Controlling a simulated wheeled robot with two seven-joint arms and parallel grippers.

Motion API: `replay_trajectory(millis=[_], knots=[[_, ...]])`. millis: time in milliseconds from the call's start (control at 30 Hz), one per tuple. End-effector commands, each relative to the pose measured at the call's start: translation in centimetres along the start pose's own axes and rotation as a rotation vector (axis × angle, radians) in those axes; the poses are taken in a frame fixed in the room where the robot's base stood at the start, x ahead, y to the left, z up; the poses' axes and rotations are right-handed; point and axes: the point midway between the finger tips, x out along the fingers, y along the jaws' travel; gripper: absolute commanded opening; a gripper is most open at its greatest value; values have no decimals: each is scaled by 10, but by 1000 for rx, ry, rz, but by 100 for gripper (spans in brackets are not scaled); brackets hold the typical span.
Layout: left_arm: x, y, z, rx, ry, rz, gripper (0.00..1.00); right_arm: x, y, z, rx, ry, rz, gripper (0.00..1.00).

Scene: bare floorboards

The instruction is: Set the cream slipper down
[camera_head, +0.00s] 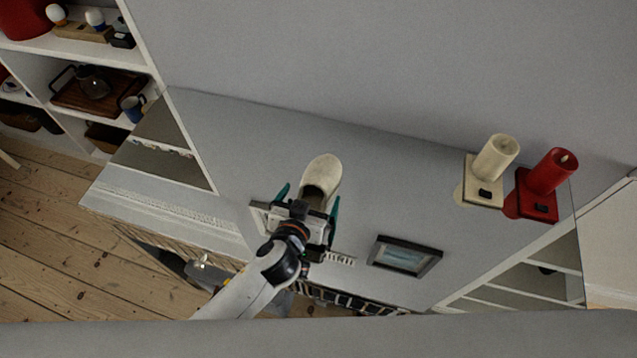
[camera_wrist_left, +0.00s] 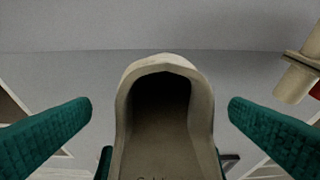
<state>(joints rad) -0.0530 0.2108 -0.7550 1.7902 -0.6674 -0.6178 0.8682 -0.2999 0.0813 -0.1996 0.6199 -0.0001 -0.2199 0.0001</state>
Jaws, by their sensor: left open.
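The cream slipper (camera_head: 323,172) rests on the grey surface in the head view, its toe pointing away from my arm. Its opening faces my left gripper (camera_head: 308,205), whose teal fingers stand apart on either side of the heel end. In the left wrist view the slipper (camera_wrist_left: 165,100) fills the middle, and the open left gripper (camera_wrist_left: 160,125) shows a finger on each side with gaps to the slipper. The heel's lower end is partly hidden by the gripper in the head view. My right gripper is not in view.
A cream candle (camera_head: 495,158) and a red candle (camera_head: 552,172) stand on holders to the right. A dark picture frame (camera_head: 404,256) lies right of my gripper. Shelves with a tray (camera_head: 84,92) are at the upper left. The grey surface between slipper and candles is clear.

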Motion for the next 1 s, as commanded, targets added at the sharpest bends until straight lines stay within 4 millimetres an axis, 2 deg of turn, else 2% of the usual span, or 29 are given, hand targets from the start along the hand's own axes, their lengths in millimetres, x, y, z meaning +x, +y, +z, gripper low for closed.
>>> replay_trajectory(millis=[167,400,733,1000], knots=[[14,-1,3,2,0,0,100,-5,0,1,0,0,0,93],[48,-3,3,2,1,1,100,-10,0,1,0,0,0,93],[54,-3,2,0,1,1,100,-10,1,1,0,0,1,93],[54,-3,2,0,1,1,56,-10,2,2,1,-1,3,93]])
